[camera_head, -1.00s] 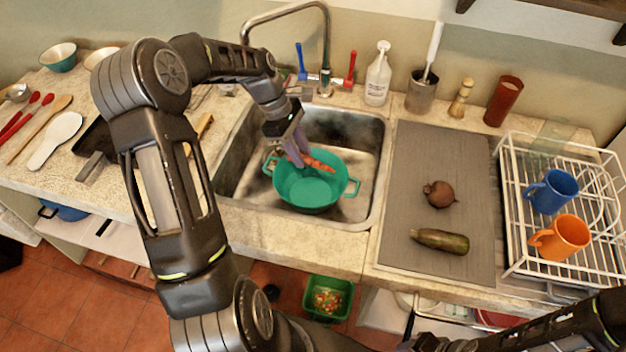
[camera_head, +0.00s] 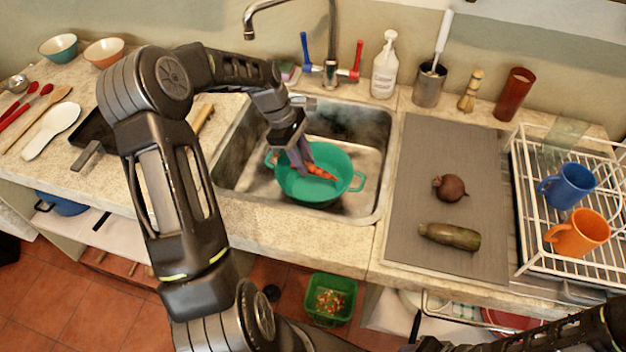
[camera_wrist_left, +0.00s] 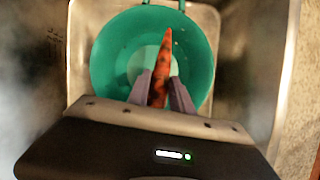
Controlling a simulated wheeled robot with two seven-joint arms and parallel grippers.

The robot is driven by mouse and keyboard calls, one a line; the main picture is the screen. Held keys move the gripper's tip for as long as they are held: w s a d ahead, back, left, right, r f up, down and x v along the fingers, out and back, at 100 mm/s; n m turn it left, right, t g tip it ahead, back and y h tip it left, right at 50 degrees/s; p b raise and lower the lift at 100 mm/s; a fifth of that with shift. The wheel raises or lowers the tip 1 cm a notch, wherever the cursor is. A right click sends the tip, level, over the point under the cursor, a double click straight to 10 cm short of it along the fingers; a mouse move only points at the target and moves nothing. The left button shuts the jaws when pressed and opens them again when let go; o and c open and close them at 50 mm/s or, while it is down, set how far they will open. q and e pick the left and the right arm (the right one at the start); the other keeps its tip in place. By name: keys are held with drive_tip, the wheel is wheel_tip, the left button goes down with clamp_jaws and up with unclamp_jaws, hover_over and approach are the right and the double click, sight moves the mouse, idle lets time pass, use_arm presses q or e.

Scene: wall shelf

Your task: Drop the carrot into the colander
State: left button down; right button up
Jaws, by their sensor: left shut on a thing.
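The orange carrot (camera_head: 320,172) is held in my left gripper (camera_head: 302,160), whose fingers are shut on it. The green colander (camera_head: 312,192) stands in the sink, below the gripper and carrot. In the left wrist view the carrot (camera_wrist_left: 162,68) sticks out between the fingers of the left gripper (camera_wrist_left: 160,92), over the colander's (camera_wrist_left: 112,62) open bowl. I cannot tell exactly how far the carrot is above the colander's bottom. My right gripper does not show clearly; only part of that arm is at the lower right.
The metal sink (camera_head: 372,200) surrounds the colander, with a faucet (camera_head: 332,50) behind it. A grey mat (camera_head: 425,150) at right bears a beet (camera_head: 450,187) and a dark green vegetable (camera_head: 450,236). A white dish rack (camera_head: 530,225) holds a blue mug (camera_head: 568,187) and an orange mug (camera_head: 580,235).

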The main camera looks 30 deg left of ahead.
use_arm(q)
drive_tip(key=c, duration=1.1)
unclamp_jaws()
drive_tip(key=shift+o, duration=0.2)
drive_tip(key=shift+b+v, duration=0.5)
drive_tip(key=shift+v, duration=3.45)
